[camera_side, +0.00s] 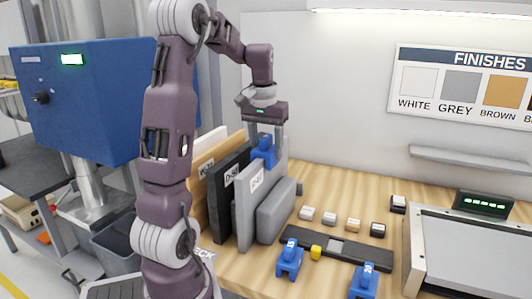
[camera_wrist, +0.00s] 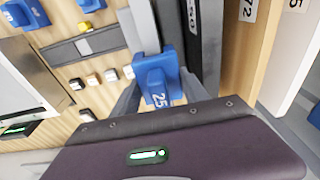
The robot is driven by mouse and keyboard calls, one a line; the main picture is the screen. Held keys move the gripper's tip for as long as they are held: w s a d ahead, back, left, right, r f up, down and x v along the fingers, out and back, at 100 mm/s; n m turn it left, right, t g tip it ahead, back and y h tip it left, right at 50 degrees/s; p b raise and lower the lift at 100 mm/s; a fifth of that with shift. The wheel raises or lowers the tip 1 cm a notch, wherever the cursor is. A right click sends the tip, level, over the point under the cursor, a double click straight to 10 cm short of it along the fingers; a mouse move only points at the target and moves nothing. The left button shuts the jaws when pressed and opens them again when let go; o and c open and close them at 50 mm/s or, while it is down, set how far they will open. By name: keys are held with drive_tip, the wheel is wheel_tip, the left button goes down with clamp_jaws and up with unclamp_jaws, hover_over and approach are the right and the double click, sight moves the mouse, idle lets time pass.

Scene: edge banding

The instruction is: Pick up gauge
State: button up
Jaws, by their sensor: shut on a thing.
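My gripper (camera_side: 265,133) points down over the rack of panels, its fingers closed on the sides of a blue gauge (camera_side: 263,152). In the wrist view the gauge (camera_wrist: 157,82) sits between the two fingers, with "25" showing on its face. The gauge is at the top edge of a grey panel (camera_side: 246,212); I cannot tell whether it touches the panel. Two similar blue pieces stand on the table, one near the middle (camera_side: 289,261) and one at the front right (camera_side: 363,284).
A black panel (camera_side: 222,195) and a brown panel (camera_side: 203,170) stand beside the grey one. A black bar (camera_side: 362,254), a yellow block (camera_side: 316,252) and several small finish blocks (camera_side: 329,218) lie to the right. A framed tray (camera_side: 414,250) is at the right edge.

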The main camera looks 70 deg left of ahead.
drive_tip(key=shift+r, duration=8.55)
clamp_jaws()
